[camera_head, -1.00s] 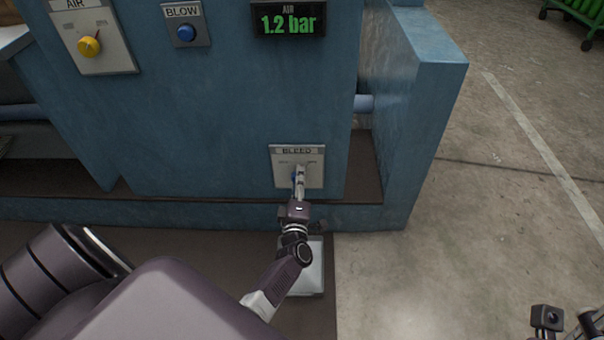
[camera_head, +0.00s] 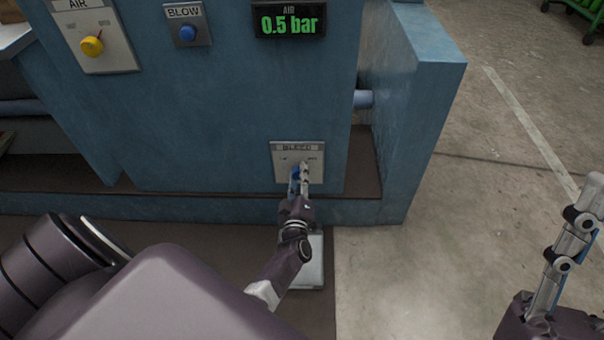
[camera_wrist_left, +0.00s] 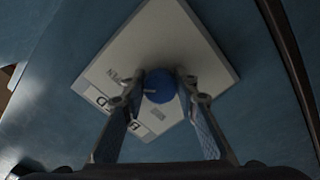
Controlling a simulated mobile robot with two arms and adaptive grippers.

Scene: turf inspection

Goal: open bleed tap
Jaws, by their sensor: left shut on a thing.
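The bleed tap is a blue knob (camera_head: 295,174) on a pale plate labelled BLEED (camera_head: 285,149), low on the blue machine panel. In the left wrist view the blue knob (camera_wrist_left: 159,87) sits between the two fingertips. My left gripper (camera_head: 299,174) is shut on the knob, and its fingers hide part of it in the head view. The pressure display (camera_head: 289,20) above reads 0.5 bar in green. My right gripper (camera_head: 570,240) is at the lower right, away from the panel; its jaw gap is not clear.
A blue wall (camera_head: 430,110) juts out right of the panel. A pale box-like thing (camera_head: 310,268) lies below my left gripper. The concrete floor at right is mostly clear.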

